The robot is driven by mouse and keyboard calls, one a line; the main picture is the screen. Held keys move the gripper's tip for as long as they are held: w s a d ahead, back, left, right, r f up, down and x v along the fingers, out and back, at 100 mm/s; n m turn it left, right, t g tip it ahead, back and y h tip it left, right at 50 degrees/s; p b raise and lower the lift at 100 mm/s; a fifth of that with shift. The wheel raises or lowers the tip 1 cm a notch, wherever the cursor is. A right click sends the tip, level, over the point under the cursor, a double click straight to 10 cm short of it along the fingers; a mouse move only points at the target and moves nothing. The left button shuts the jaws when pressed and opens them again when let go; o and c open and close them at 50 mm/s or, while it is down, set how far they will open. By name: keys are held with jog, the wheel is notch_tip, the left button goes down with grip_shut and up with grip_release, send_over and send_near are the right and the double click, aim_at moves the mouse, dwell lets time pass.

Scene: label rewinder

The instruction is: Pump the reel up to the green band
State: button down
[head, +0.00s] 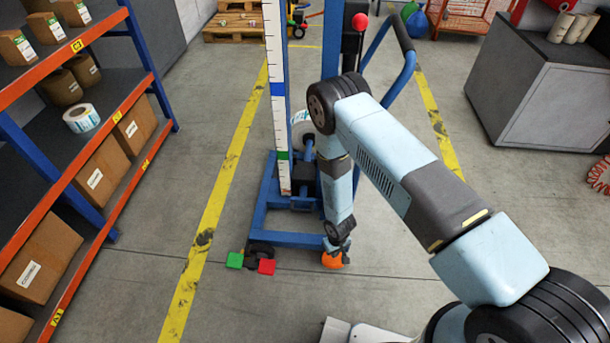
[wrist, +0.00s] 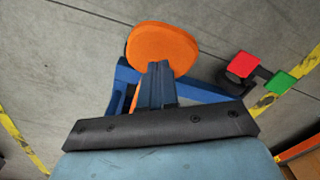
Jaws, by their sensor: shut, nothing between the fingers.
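A blue wheeled lifter (head: 287,238) stands on the floor with a tall white scale (head: 275,120) on its mast. The scale has a green band (head: 283,155) low down and a blue band (head: 277,89) higher up. A white reel (head: 301,117) shows behind the mast, partly hidden by my arm; its exact level against the band cannot be told. An orange pedal (head: 335,261) sits at the lifter's front right. My gripper (head: 339,246) is shut and empty, fingers pointing down at the pedal. In the wrist view the fingers (wrist: 157,72) overlap the orange pedal (wrist: 162,42); contact is unclear.
A green pedal (head: 234,260) and a red pedal (head: 267,267) are at the lifter's front left. A red-knobbed lever (head: 360,23) and blue handle (head: 404,65) rise behind my arm. An orange shelf rack (head: 88,190) stands left, a grey cabinet (head: 540,95) right. Floor in front is clear.

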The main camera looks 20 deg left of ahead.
jog(key=shift+f, duration=8.45)
notch_tip(320, 180, up, 16)
jog(key=shift+s, duration=0.1)
